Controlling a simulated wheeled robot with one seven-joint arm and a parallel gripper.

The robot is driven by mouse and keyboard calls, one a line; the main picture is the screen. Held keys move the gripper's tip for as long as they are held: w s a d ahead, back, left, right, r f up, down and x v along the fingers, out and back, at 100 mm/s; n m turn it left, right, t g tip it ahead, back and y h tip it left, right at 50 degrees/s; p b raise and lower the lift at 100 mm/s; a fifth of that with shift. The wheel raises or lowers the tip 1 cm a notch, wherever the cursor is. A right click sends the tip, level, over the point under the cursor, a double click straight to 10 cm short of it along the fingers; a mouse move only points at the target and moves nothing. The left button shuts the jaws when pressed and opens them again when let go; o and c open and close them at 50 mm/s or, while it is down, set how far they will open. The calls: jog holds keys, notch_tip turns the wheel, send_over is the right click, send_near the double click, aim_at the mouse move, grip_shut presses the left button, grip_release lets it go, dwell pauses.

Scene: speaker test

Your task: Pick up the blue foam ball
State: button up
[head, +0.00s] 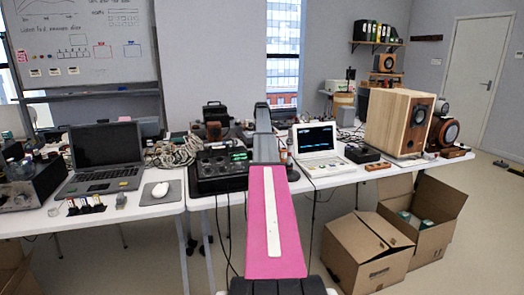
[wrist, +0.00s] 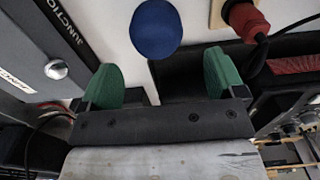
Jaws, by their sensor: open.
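The blue foam ball (wrist: 156,29) shows near the top middle of the wrist view. It appears to rest on a white surface beside a dark object. My gripper (wrist: 160,68) is open, with its two green finger pads spread apart and nothing between them. The ball lies beyond the fingertips, roughly in line with the gap, and is not touched by either finger. In the head view my pink arm reaches forward over the table, and I cannot make out the ball or the fingers there.
In the wrist view a red plug with a cable (wrist: 247,20) lies right of the ball. In the head view a black control box (head: 219,170) and a white laptop (head: 318,148) flank my arm. A wooden speaker (head: 393,122) stands right. Open cardboard boxes (head: 366,250) sit on the floor.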

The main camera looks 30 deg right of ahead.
jog(key=f, duration=0.7)
jog(key=shift+w+a+f, duration=0.15)
jog(key=shift+w+f, duration=0.1)
jog(key=shift+w, duration=0.05)
jog(key=c, duration=0.9)
